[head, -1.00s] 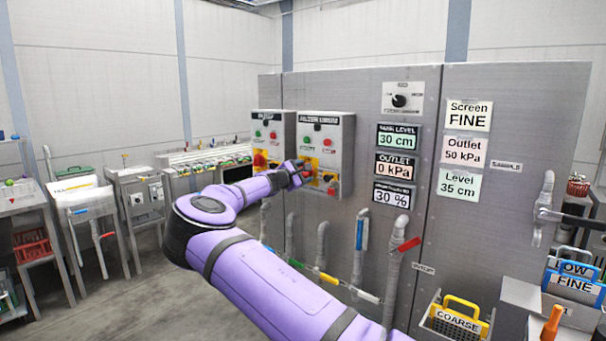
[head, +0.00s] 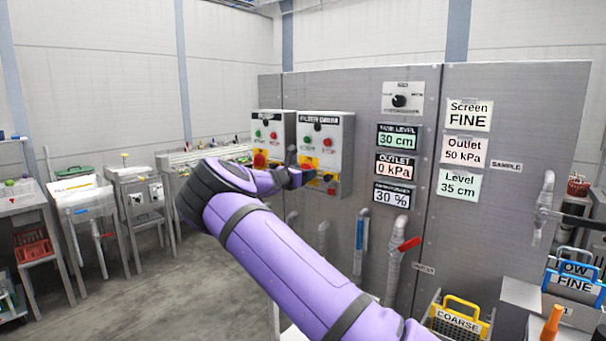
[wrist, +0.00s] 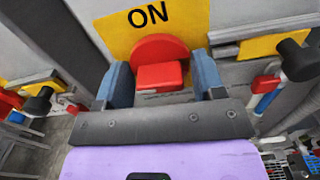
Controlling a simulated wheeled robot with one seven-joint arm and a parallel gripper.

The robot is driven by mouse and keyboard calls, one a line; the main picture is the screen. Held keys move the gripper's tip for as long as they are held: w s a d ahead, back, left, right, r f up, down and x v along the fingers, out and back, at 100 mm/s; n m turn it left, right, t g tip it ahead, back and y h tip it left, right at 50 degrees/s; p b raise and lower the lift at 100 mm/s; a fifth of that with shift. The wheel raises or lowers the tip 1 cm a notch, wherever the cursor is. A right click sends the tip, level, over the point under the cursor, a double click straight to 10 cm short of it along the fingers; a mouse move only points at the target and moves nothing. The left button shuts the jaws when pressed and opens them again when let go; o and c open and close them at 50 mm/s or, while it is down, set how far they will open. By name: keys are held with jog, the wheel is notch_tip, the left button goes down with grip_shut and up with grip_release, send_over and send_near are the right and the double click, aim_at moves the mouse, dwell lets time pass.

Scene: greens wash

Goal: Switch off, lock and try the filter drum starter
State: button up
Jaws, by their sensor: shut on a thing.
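The filter drum starter (head: 341,135) is the right one of two grey boxes on the panel, with a green and a red button above a yellow plate. My gripper (head: 304,174) is at this plate and covers part of it. In the wrist view, the red handle (wrist: 161,76) sits on the yellow plate (wrist: 185,15) below the word ON. The blue fingers of my gripper (wrist: 161,82) stand on both sides of the handle, shut on it. Other markings on the plate are hidden. I cannot make out a padlock.
The similar pump starter (head: 268,122) is close on the left, with its own red handle. Pipes with valve handles (head: 408,244) run below the panel displays. A yellow-handled COARSE screen (head: 458,322) stands at lower right. Carts (head: 90,205) stand at left beyond open floor.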

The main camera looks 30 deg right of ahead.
jog(key=shift+n, duration=0.5)
jog(key=o, duration=0.6)
jog(key=shift+c, duration=0.2)
jog(key=shift+a, duration=0.15)
jog(key=v, duration=1)
jog(key=shift+a, duration=0.25)
jog(key=shift+s, duration=0.15)
